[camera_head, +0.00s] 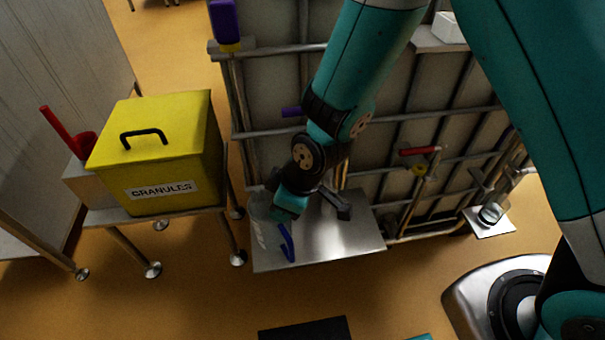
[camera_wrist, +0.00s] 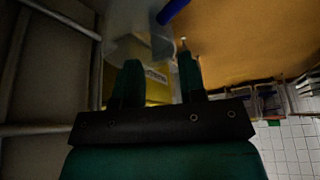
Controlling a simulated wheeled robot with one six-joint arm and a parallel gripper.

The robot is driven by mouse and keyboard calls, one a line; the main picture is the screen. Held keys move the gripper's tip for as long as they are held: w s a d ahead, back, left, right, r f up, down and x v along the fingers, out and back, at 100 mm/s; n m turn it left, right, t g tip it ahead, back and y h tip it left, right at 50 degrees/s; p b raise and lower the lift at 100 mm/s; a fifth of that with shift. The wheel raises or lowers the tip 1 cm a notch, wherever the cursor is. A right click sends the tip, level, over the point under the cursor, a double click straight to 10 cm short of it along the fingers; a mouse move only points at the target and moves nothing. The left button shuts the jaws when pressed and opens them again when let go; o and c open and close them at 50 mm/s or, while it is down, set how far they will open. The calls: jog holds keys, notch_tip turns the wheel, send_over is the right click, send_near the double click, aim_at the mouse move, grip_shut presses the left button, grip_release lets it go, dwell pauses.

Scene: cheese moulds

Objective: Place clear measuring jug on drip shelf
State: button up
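The clear measuring jug (camera_head: 259,228) is see-through with a blue handle. In the head view it is at the left end of the grey metal drip shelf (camera_head: 340,240), partly behind my gripper. Whether its base rests on the shelf is hard to tell. My gripper (camera_head: 283,208) is at the jug's upper right side. In the wrist view my two fingers (camera_wrist: 160,72) stand apart, and the jug (camera_wrist: 135,30) is just beyond the tips, overlapping the left one. Its blue handle (camera_wrist: 174,10) lies beyond the right fingertip. I see no firm closure on the jug.
A yellow granules box (camera_head: 165,160) with a black handle stands on a side table to the left, with a red-handled tool (camera_head: 62,130) behind. A caged tank (camera_head: 270,85) backs the shelf. A small plate (camera_head: 503,222) with a jar lies right. Shelf's right part is clear.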

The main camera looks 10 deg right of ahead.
jog(key=s+d+r+m, duration=0.1)
jog(key=s+d+r, duration=0.2)
jog(key=r, duration=0.7)
jog(key=s+d+r+m+g+p, duration=0.1)
jog(key=s+d+r+m, duration=0.1)
jog(key=r, duration=0.8)
jog(key=s+d, duration=0.1)
jog(key=s, duration=0.1)
jog(key=shift+s+d+r+m, duration=0.2)
jog(key=shift+s+d+m, duration=0.1)
jog(key=shift+s+d, duration=0.05)
jog(key=s+d+r, duration=0.1)
jog(key=s, duration=0.1)
jog(key=s+d+r+m, duration=0.1)
jog(key=s+r, duration=0.1)
jog(key=s+d+r+m+g, duration=0.1)
jog(key=s+r, duration=0.1)
jog(key=s, duration=0.1)
jog(key=shift+d+r, duration=0.1)
jog(key=shift+d, duration=0.05)
jog(key=c, duration=0.3)
jog(key=shift+s+m, duration=0.1)
jog(key=shift+m, duration=0.2)
